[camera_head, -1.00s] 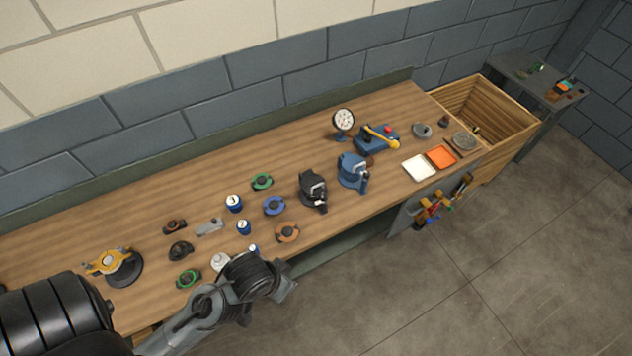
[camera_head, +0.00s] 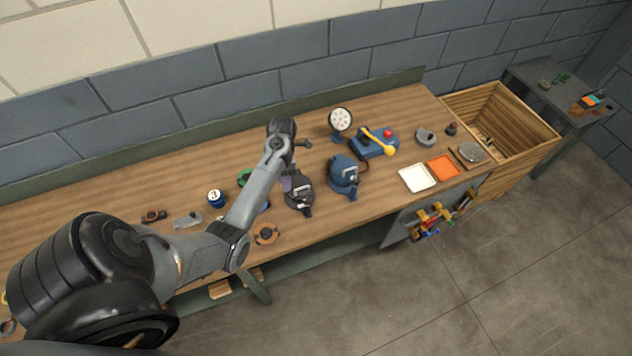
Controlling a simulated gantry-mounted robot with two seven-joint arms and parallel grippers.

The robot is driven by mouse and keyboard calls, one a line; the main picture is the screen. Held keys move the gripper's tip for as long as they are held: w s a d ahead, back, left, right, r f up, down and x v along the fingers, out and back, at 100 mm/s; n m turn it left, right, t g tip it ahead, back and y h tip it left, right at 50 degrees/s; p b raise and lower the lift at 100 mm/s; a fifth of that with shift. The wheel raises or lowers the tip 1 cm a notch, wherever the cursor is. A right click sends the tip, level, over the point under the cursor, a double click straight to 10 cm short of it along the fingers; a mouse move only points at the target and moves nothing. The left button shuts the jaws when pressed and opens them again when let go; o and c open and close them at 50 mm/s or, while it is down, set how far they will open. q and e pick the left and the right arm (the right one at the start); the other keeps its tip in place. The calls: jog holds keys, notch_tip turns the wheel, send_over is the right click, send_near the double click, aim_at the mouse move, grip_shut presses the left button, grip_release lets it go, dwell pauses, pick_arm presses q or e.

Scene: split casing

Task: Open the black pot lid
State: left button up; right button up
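The black pot (camera_head: 299,193) stands on the wooden bench near its front edge, left of a similar blue pot (camera_head: 344,177). It is a dark rounded casing with a pale metal piece on its front, and its lid looks closed. My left arm reaches in from the left across the bench. My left gripper (camera_head: 304,144) is above and behind the black pot in the picture, apart from it. It is small and dark here, and its finger opening cannot be made out. My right gripper is not in view.
A round gauge (camera_head: 341,120) and a blue base with a yellow lever (camera_head: 378,142) stand behind. White (camera_head: 417,178) and orange (camera_head: 443,167) trays lie to the right.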

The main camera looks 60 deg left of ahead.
pick_arm(q)
jog(key=w+a+r+t, duration=0.1)
jog(key=w+r+t, duration=0.1)
jog(key=w+r, duration=0.35)
send_over(302, 191)
notch_tip(302, 191, down, 11)
jog(key=shift+s+r, duration=0.1)
jog(key=shift+c, duration=0.2)
grip_shut()
dwell(1.3)
